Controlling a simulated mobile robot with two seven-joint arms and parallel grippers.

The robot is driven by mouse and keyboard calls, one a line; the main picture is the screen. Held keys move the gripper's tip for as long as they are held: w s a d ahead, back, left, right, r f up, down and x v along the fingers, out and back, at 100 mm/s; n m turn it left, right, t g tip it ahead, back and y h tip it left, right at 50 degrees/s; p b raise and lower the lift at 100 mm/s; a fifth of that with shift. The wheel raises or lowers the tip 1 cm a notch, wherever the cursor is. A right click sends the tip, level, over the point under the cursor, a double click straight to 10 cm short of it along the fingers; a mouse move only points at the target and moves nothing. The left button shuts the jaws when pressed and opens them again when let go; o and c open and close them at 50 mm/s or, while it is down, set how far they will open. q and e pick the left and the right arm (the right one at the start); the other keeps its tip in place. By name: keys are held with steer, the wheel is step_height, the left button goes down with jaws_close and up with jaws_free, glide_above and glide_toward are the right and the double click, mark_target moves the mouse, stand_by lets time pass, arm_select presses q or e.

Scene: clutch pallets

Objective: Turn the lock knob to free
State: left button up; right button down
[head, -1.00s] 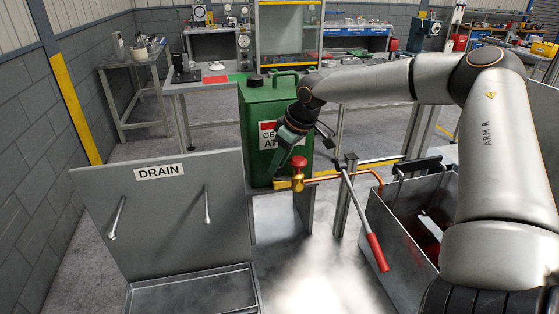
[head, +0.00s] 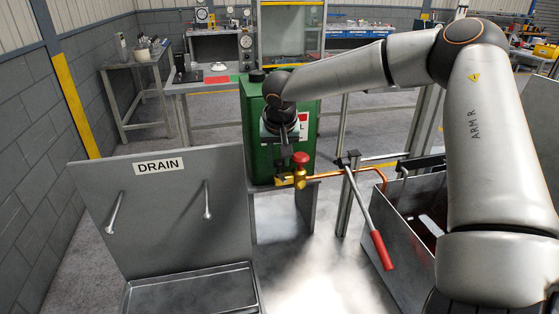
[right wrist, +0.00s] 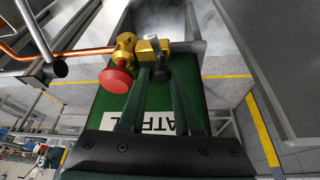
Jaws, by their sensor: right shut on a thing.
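A brass valve fitting (head: 299,179) sits on the end of a copper pipe in front of the green can (head: 256,125). It also shows in the right wrist view (right wrist: 124,46). A red round knob (head: 300,159) stands on it, seen at left in the wrist view (right wrist: 115,80). A small black knob (right wrist: 160,72), apparently the lock knob, sits on the brass beside it. My right gripper (head: 285,167) reaches down over the fitting. Its fingers (right wrist: 161,82) are shut on the black knob, one on each side. The fingers mostly hide this knob in the head view. My left gripper is out of view.
A lever with a red grip (head: 382,250) slants down from a post right of the fitting. A metal bin (head: 395,225) stands farther right. The DRAIN panel (head: 165,205) and its tray (head: 190,292) are at left. The copper pipe (head: 345,174) runs right from the fitting.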

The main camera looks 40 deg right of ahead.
steer(key=shift+w+m+g+h, duration=0.1)
steer(key=shift+m+g+h, duration=0.25)
steer(key=shift+m, duration=0.75)
steer(key=c, duration=0.6)
jaws_free()
